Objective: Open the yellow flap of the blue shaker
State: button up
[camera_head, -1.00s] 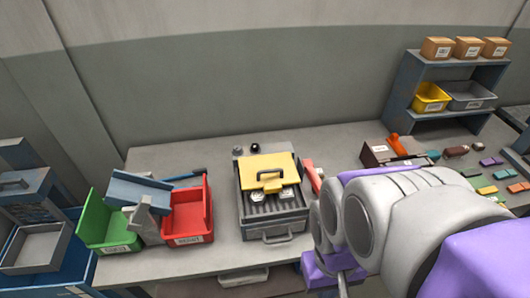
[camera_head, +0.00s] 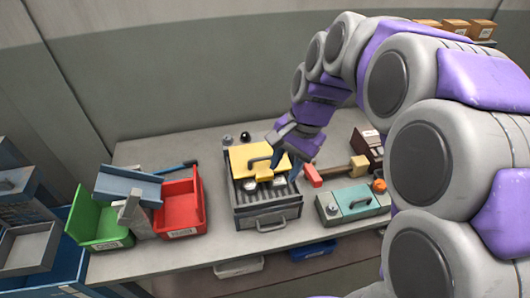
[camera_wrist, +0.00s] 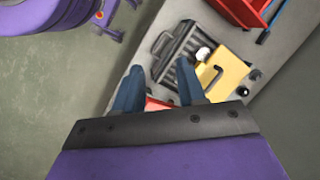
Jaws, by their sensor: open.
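The shaker (camera_head: 265,218) is a dark grey box with a ribbed bed and a front handle, standing on the bench. Its yellow flap (camera_head: 243,156) covers the rear part, and pale pieces lie on the bed in front of it. In the wrist view the flap (camera_wrist: 232,72) lies right of the fingers and the shaker (camera_wrist: 166,66) lies beyond them. My gripper (camera_head: 284,172) is open and empty above the shaker's right side, close to the flap. Both fingers (camera_wrist: 160,84) show in the wrist view. I cannot tell whether a finger touches the flap.
Red (camera_head: 183,208) and green (camera_head: 88,219) bins stand to the left. Two small knobs (camera_head: 245,136) sit behind the shaker. Clear bench lies in front of it.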

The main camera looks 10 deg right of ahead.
jog(key=w+d+m+t+y, duration=0.1)
jog(key=w+d+m, duration=0.35)
jog(key=w, duration=0.55)
jog(key=m+t+b, duration=0.1)
jog(key=m, duration=0.3)
send_near(266, 157)
jog(key=shift+y, duration=0.4)
jog(key=b+x, duration=0.1)
jog(key=x, duration=0.1)
jog(key=b+x, duration=0.1)
jog(key=x, duration=0.2)
jog(key=b+x, duration=0.2)
jog(key=x, duration=0.1)
jog(key=shift+d+f, duration=0.15)
jog(key=shift+d, duration=0.2)
jog(key=shift+c, duration=0.5)
grip_shut()
